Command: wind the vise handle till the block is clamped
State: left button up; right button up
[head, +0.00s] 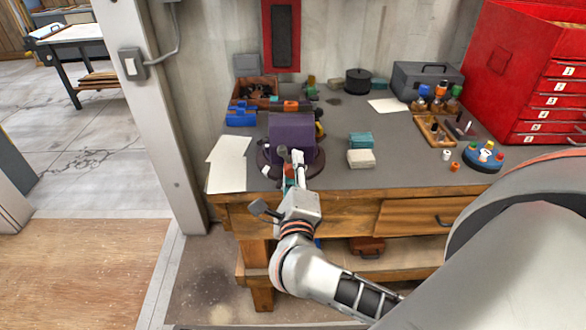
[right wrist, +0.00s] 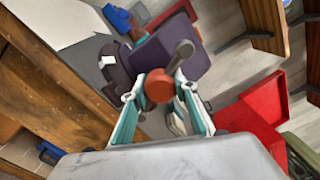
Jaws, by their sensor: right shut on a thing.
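The purple vise (head: 292,130) stands on the grey bench near its front left edge, and its body also shows in the right wrist view (right wrist: 182,58). Its handle is a grey bar (right wrist: 182,52) on a round reddish-brown part (right wrist: 158,86). My right gripper (head: 293,167) is at the front of the vise, its two fingers on either side of the reddish-brown part, and it is shut on the handle. The same fingers show in the right wrist view (right wrist: 160,96). I cannot make out the block or the vise jaws. My left gripper is not in view.
White paper sheets (head: 229,163) lie left of the vise. A blue object (head: 241,115) and a wooden box (head: 254,90) are behind it. Teal (head: 360,139) and pale stacks (head: 361,158) stand to its right. A red drawer cabinet (head: 530,75) fills the back right.

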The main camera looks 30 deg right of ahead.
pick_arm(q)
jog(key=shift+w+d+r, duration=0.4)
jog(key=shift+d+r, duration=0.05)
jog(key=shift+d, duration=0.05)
pick_arm(e)
jog(key=shift+f+m, duration=0.2)
jog(key=shift+m, duration=0.9)
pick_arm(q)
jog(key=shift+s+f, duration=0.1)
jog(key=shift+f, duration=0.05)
pick_arm(e)
jog(key=shift+a, duration=0.1)
jog(key=o, duration=1)
jog(key=shift+s, duration=0.1)
jog(key=shift+o, duration=0.5)
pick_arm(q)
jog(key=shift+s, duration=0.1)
pick_arm(e)
jog(key=shift+r, duration=0.1)
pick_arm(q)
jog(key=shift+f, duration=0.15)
